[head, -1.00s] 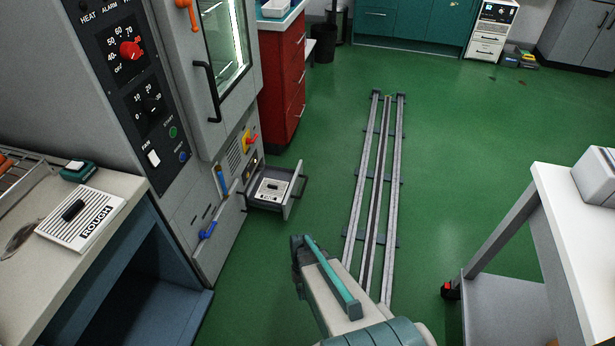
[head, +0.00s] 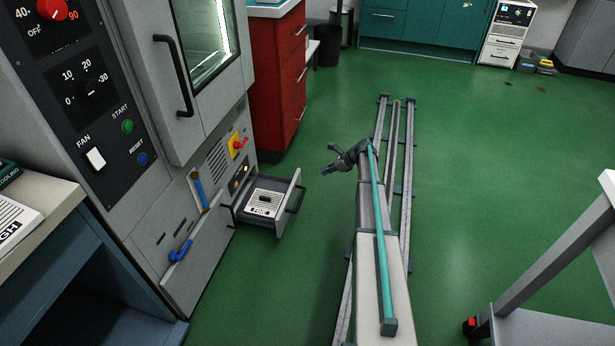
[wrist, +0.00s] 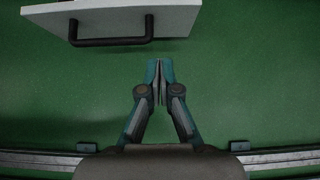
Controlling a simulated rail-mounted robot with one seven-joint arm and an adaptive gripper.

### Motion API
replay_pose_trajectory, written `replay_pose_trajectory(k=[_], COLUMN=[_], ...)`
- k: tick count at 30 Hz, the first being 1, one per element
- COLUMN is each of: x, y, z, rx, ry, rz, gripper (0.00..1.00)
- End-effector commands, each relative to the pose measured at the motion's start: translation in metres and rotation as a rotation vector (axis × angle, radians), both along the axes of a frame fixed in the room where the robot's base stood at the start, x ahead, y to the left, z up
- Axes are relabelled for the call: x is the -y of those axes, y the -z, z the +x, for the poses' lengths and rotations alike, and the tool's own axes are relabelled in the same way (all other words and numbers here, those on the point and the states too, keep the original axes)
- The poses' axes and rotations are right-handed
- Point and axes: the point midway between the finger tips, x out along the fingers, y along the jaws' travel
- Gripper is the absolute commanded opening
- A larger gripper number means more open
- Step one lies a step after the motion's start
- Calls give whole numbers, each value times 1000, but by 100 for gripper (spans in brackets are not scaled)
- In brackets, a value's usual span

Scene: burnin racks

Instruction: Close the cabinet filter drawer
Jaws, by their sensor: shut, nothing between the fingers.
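The cabinet filter drawer (head: 286,212) is pulled out of the lower front of the grey cabinet (head: 160,235). A white slotted filter with a dark handle (head: 264,199) lies inside it. The drawer's front panel (wrist: 120,18) and its dark bar handle (wrist: 110,42) show at the top of the wrist view. My gripper (head: 328,172) is to the right of the drawer front, apart from it. In the wrist view its fingertips (wrist: 157,72) are together and empty, just short of the panel's lower edge and right of the handle.
Floor rails (head: 405,150) run beneath my arm. A red drawer unit (head: 277,85) stands behind the cabinet. A white-topped cart (head: 560,250) is at the right, and a bench (head: 60,200) at the left. Green floor is clear between cabinet and rails.

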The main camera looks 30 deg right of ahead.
Motion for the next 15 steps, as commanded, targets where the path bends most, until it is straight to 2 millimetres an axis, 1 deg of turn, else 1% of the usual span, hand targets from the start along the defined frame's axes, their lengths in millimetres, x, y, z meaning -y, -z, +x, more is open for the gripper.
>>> replay_pose_trajectory(k=[5, 8, 15], x=[-6, -13, -36], y=[10, 20, 53], z=[5, 11, 32], rx=[-16, -16, -15], ry=[17, 15, 13], rz=[12, 10, 10], gripper=[0, 0, 0])
